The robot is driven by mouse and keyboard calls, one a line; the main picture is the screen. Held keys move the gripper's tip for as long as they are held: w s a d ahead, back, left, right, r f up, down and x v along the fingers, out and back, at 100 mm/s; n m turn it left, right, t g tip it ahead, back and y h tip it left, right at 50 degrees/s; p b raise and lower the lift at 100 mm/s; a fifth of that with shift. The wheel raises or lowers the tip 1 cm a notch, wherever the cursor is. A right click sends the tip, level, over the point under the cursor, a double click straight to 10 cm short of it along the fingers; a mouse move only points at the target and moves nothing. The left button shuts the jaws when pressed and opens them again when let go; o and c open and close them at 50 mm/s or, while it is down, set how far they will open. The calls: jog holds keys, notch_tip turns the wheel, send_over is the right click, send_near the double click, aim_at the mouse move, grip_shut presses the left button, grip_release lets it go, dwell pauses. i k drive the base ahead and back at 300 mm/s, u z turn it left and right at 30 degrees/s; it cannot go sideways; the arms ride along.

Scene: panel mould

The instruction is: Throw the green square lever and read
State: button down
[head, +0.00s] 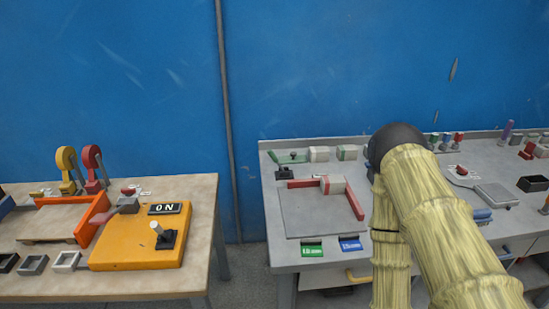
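A small green lever-like part (287,158) with a dark piece stands at the back left of the grey right bench; it is too small to tell whether its head is square. On the left bench an orange box (125,244) carries a short lever with a cream knob (157,228) and a dark base. A black display (164,208) on that box reads "ON". My arm, in yellowish sleeves with a dark rounded joint, rises in front of the right bench and hides part of it. My gripper does not show in the head view.
The right bench (296,255) holds a grey plate (310,221) with red bars, green and blue labels, and small blocks behind. The left bench (203,200) also holds yellow and red curved handles and small open boxes. A floor gap separates the benches; a blue wall stands behind.

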aim_at(270, 152)
jog(key=u, duration=0.5)
jog(key=k, duration=0.6)
jog(key=u, duration=0.95)
jog(key=i, duration=0.65)
jog(key=z, duration=0.55)
jog(key=i, duration=0.6)
jog(key=z, duration=0.7)
